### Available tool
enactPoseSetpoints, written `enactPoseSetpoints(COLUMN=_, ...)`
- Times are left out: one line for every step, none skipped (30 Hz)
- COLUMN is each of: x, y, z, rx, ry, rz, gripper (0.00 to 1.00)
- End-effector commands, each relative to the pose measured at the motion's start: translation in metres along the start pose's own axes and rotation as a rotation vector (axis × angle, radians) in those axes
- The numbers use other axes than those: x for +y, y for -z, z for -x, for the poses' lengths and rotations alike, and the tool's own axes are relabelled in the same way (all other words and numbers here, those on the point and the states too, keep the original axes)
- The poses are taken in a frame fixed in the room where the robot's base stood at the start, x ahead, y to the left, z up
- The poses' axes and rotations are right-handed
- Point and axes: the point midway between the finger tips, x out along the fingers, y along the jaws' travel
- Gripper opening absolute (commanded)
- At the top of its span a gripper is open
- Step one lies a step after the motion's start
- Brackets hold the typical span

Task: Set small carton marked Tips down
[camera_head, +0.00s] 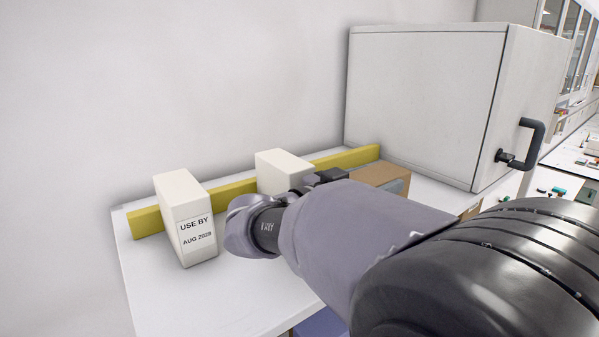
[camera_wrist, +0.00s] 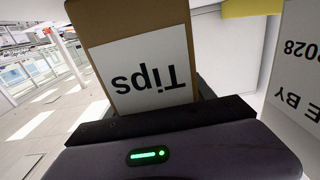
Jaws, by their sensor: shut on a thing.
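The small brown carton marked Tips (camera_wrist: 150,75) fills the upper middle of the wrist view, its white label upside down there. My gripper (camera_wrist: 160,115) is shut on it. In the head view the brown carton (camera_head: 382,177) shows behind my arm, its lower part hidden. My fingertips are hidden by my arm in that view. I cannot tell whether the carton touches the white surface (camera_head: 180,302).
A white carton reading USE BY AUG 2028 (camera_head: 185,217) stands on the surface at left. Another white carton (camera_head: 285,168) stands behind my wrist. A yellow bar (camera_head: 235,188) runs along the back. A large grey cabinet with a black handle (camera_head: 425,95) stands at right.

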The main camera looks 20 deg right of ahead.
Motion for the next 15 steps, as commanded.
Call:
enactPoseSetpoints(x=0.0, y=0.0004, z=0.0001, rx=0.001, ry=0.0, rz=-0.001, gripper=0.05)
enactPoseSetpoints(x=0.0001, y=0.0004, z=0.0002, rx=0.001, ry=0.0, rz=-0.001, gripper=0.05)
enactPoseSetpoints(x=0.0001, y=0.0005, z=0.0002, rx=0.001, ry=0.0, rz=-0.001, gripper=0.05)
enactPoseSetpoints(x=0.0001, y=0.0004, z=0.0002, rx=0.001, ry=0.0, rz=-0.001, gripper=0.05)
enactPoseSetpoints(x=0.0001, y=-0.0001, z=0.0003, rx=0.001, ry=0.0, rz=-0.001, gripper=0.05)
enactPoseSetpoints(x=0.0002, y=-0.0015, z=0.0003, rx=0.001, ry=0.0, rz=-0.001, gripper=0.05)
enactPoseSetpoints(x=0.0002, y=-0.0028, z=0.0003, rx=0.001, ry=0.0, rz=-0.001, gripper=0.05)
enactPoseSetpoints(x=0.0002, y=-0.0038, z=0.0003, rx=0.001, ry=0.0, rz=-0.001, gripper=0.05)
enactPoseSetpoints(x=0.0002, y=-0.0047, z=0.0004, rx=0.0, ry=0.0, rz=-0.001, gripper=0.64)
enactPoseSetpoints(x=0.0002, y=-0.004, z=0.0004, rx=0.0, ry=0.0, rz=-0.001, gripper=0.7)
enactPoseSetpoints(x=0.0002, y=-0.0037, z=0.0004, rx=0.0, ry=0.0, rz=-0.001, gripper=0.75)
enactPoseSetpoints(x=0.0002, y=-0.0036, z=0.0004, rx=0.0, ry=0.0, rz=-0.001, gripper=0.83)
enactPoseSetpoints(x=0.0003, y=-0.0035, z=0.0004, rx=0.0, ry=0.0, rz=-0.001, gripper=0.83)
enactPoseSetpoints(x=0.0003, y=-0.0035, z=0.0004, rx=0.0, ry=0.0, rz=-0.001, gripper=0.83)
enactPoseSetpoints(x=0.0003, y=-0.0034, z=0.0004, rx=0.0, ry=0.0, rz=-0.001, gripper=0.83)
